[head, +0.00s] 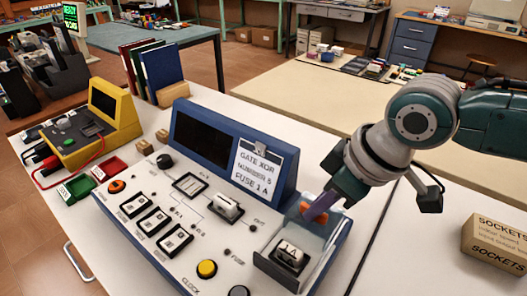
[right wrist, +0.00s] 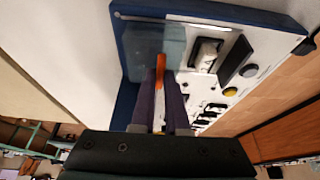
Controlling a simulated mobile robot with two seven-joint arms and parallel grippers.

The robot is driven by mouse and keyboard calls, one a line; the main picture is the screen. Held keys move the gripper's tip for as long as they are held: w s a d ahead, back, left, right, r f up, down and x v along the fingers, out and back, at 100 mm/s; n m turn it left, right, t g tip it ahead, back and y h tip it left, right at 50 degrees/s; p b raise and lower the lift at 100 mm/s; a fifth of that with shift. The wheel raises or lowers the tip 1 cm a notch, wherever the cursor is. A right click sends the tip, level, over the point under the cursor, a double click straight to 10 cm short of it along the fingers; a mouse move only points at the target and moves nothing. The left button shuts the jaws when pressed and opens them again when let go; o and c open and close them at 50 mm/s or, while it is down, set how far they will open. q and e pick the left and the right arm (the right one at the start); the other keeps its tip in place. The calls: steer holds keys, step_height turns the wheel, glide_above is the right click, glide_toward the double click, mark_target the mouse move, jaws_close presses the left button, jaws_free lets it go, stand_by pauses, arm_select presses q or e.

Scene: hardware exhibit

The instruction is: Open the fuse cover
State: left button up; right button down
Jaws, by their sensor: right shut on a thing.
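The fuse cover (head: 328,236) is a clear panel at the right end of the blue and white console (head: 222,257). It also shows as a pale see-through sheet in the right wrist view (right wrist: 140,42). It bears an orange tab (head: 311,211), also seen in the right wrist view (right wrist: 163,62). My right gripper (head: 318,208) is shut on this tab with its purple fingers. My left gripper is not in view.
The console carries a lever switch (head: 226,208), a yellow button (head: 207,268) and a label card (head: 263,172). A SOCKETS box (head: 497,240) stands at the right. A yellow device (head: 90,120) and binders (head: 160,68) stand at the left.

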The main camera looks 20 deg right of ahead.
steer(key=c, duration=0.9)
jaws_free()
steer(key=p+v, duration=0.2)
steer(key=v, duration=0.8)
steer(key=shift+f, duration=0.1)
